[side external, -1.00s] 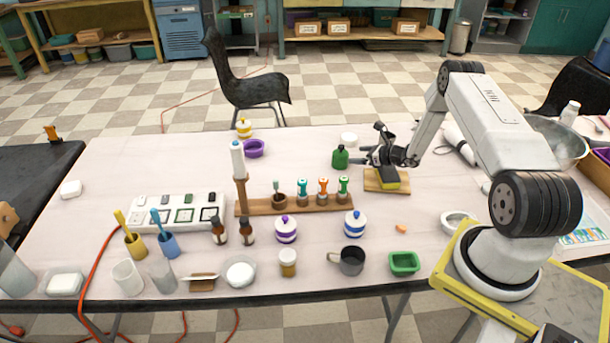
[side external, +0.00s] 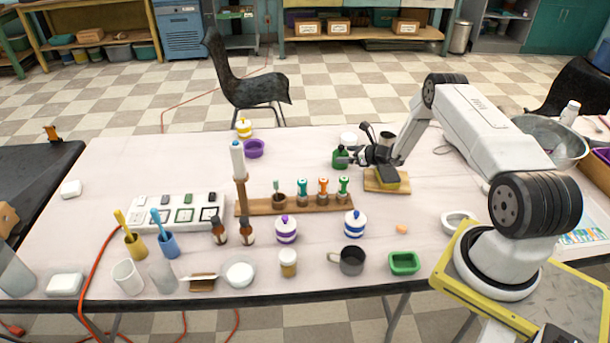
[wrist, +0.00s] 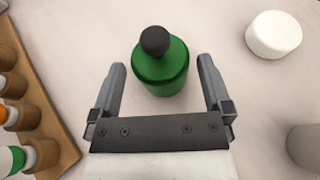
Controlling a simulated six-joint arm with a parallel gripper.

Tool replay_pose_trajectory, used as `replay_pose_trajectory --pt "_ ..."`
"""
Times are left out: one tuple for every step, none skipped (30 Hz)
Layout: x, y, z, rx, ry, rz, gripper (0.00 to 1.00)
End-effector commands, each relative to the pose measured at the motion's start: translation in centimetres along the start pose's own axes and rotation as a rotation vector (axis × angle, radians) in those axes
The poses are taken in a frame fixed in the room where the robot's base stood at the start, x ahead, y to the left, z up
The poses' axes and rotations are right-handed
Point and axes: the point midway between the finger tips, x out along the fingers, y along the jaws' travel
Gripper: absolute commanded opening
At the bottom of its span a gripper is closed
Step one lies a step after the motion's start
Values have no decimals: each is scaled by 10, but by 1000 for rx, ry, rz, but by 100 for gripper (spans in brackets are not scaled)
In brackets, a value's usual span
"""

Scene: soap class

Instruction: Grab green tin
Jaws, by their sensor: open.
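A round green container with a black cap (side external: 340,158) stands upright on the table, behind the right end of the wooden rack. It also shows in the wrist view (wrist: 160,72). My gripper (side external: 350,156) is open beside it, on its right. In the wrist view the two fingers (wrist: 160,68) lie one on each side of the green container, with a gap at both sides. A small green rectangular open dish (side external: 404,262) sits at the table's front right, away from my gripper.
A wooden rack (side external: 250,208) with several small bottles stands to the left, its edge near my left finger in the wrist view. A white round piece (wrist: 273,35) lies behind right.

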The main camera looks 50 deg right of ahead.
Motion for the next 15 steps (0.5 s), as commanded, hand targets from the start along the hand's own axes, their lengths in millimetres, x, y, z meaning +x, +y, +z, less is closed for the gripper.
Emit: replay_pose_trajectory --pt "6 1 0 -1 0 2 100" --pt "9 1 0 -1 0 2 100" --pt "13 1 0 -2 0 2 100" --pt "15 1 0 -1 0 2 100" --pt "18 1 0 -1 -1 1 100" --pt "20 1 0 0 0 1 100" --pt "22 1 0 0 1 1 100" --pt "24 1 0 -1 0 1 100" --pt "26 1 0 -1 1 1 100" --pt "27 1 0 -1 1 1 100" --pt "28 1 0 -1 0 1 100" --pt "29 1 1 -1 0 1 100" --pt "30 0 1 -1 0 0 100" --pt "30 0 1 0 0 0 100" --pt "30 0 1 0 0 0 100"
